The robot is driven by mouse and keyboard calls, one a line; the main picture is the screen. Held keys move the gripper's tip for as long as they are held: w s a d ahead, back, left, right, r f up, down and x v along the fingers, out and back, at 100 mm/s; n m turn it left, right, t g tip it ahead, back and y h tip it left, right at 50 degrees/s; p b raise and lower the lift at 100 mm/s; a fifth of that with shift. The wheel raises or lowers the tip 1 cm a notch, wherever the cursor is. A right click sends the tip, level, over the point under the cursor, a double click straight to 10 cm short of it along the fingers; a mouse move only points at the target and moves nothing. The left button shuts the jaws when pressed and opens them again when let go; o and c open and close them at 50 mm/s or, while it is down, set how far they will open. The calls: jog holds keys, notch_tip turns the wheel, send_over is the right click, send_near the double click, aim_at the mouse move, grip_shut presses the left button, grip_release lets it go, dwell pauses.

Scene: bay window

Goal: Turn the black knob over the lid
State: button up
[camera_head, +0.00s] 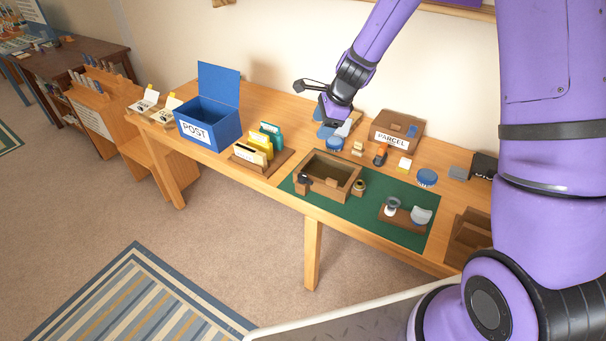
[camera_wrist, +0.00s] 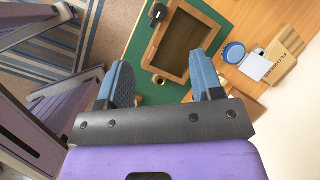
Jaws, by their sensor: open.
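The black knob (camera_head: 303,178) sits on a small wooden block at the left end of a wooden box (camera_head: 352,190) on the green mat. It also shows in the wrist view (camera_wrist: 158,11), at the top beside the box frame (camera_wrist: 164,38). The box looks like an open frame with a brown recess; I cannot make out a separate lid. A brass-coloured round piece (camera_head: 360,186) is at the box's other end. My gripper (camera_head: 336,128) is above the back of the table, behind the box, apart from the knob. Its blue fingers (camera_wrist: 161,65) are spread and empty.
A blue POST box (camera_head: 208,128) with a raised flap and a card rack (camera_head: 262,150) stand left. A PARCEL box (camera_head: 397,132) and a blue round tin (camera_head: 427,177) are behind and right. A small stand (camera_head: 405,215) occupies the green mat's (camera_head: 350,215) right part.

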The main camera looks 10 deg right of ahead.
aim_at(302, 175)
jog(key=w+a+f+m, duration=0.1)
jog(key=f, duration=0.6)
jog(key=w+a+f+m, duration=0.2)
jog(key=f, duration=0.5)
jog(key=w+a+f+m, duration=0.1)
jog(key=f, duration=0.6)
jog(key=shift+w+a+f+m, duration=0.2)
jog(key=shift+f+m, duration=0.15)
jog(key=shift+m, duration=0.05)
jog(key=c, duration=0.9)
